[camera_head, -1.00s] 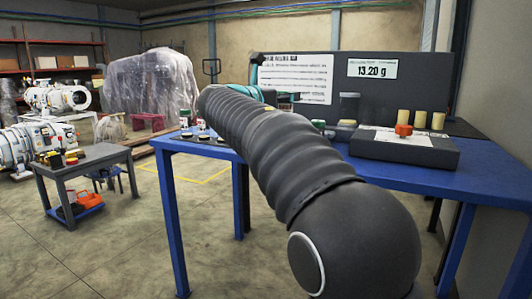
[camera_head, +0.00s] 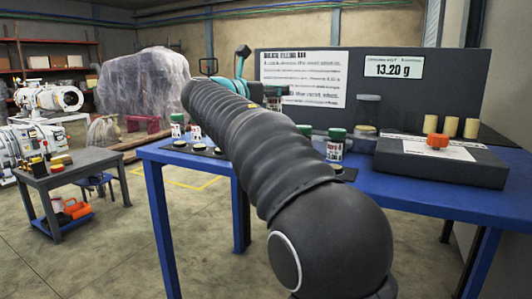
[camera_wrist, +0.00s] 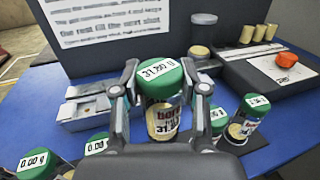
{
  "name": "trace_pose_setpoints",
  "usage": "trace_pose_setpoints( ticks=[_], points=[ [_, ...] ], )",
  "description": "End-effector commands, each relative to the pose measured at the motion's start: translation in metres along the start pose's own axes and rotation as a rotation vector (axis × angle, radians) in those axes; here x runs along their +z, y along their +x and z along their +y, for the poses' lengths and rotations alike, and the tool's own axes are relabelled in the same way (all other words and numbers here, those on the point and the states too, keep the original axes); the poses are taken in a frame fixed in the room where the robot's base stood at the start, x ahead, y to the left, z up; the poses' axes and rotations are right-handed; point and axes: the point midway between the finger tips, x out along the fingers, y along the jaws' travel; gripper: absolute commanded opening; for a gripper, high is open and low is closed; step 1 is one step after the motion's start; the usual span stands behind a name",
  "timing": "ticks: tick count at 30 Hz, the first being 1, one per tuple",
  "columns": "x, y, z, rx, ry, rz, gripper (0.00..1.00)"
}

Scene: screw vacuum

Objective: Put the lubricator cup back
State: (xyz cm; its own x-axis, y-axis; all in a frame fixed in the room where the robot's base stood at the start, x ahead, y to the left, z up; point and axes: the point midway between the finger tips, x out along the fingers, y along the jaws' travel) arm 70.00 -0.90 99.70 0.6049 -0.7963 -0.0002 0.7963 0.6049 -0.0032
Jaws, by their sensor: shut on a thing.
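My gripper (camera_wrist: 160,76) is shut on a lubricator cup (camera_wrist: 162,120) with a green lid and a label reading about 31.80 g. One finger is on each side of its lid. The cup looks close to upright, and I cannot tell whether its base touches anything. Other green-lidded cups stand around it: a cup (camera_wrist: 36,162) and another (camera_wrist: 96,145) reading 0.00 g at front left, and a cup (camera_wrist: 248,115) at right. A green-lidded cup (camera_head: 335,143) shows right of the arm.
The blue table (camera_head: 400,205) carries a dark box (camera_head: 445,163) with an orange knob (camera_head: 437,141) and several yellow cylinders (camera_head: 451,126). A dark back panel (camera_head: 300,68) bears a sign and a 13.20 g display. A pale box (camera_wrist: 90,112) stands left of my gripper.

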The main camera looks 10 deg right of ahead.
Motion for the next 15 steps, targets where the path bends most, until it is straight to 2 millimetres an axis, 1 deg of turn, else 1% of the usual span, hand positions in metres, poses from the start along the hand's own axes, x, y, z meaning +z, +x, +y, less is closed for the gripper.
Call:
trace_pose_setpoints(
  ticks=[6,9,15],
  points=[
    [-0.038,-0.007,0.005,0.013,-0.002,0.000,0.00],
    [-0.052,-0.010,0.007,0.018,-0.001,0.000,0.00],
    [-0.064,-0.011,0.008,0.019,0.001,-0.001,0.00]
  ],
)
